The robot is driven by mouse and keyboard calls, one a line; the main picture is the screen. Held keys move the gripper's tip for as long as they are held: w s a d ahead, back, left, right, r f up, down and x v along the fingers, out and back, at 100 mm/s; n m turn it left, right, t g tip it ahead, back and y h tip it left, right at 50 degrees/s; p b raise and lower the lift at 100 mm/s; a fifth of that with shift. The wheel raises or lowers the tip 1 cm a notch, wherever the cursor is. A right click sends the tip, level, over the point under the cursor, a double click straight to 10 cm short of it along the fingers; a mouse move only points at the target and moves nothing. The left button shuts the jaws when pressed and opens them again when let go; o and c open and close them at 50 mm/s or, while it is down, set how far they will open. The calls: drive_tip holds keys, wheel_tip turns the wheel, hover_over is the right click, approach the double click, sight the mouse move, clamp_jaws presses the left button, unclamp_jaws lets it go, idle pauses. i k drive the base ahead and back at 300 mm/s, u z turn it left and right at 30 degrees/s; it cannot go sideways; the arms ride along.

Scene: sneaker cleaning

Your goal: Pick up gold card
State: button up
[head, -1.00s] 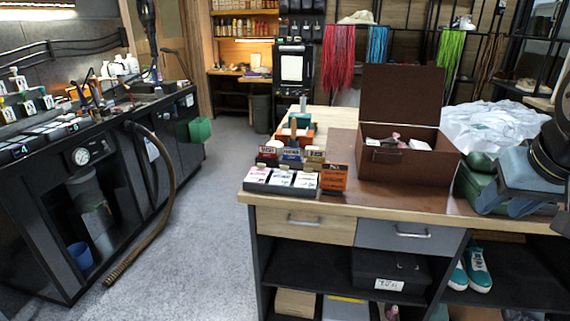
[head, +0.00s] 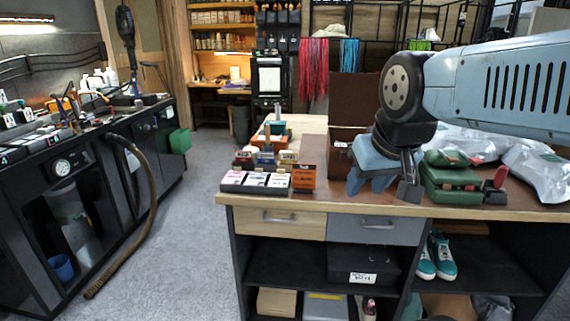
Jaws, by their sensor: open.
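A tan-gold card (head: 288,157) stands upright at the right end of a short row on the counter, beside a blue card (head: 265,158) and a dark red card (head: 243,155). Their print is too small to read. My gripper (head: 384,188) hangs fingers-down over the counter, right of the cards and apart from them. It is open, and nothing shows between its fingers. My gripper and arm hide part of the brown box.
A black tray of white cards (head: 256,190) stands in front of the row, with an orange box (head: 304,177) at its right. An open brown box (head: 343,130) is behind my gripper. Green cases (head: 450,180) and white plastic bags (head: 535,170) lie right.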

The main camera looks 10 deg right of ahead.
sight(287, 159)
drive_tip(key=u, duration=0.1)
drive_tip(key=i, duration=1)
drive_tip(key=z, duration=0.1)
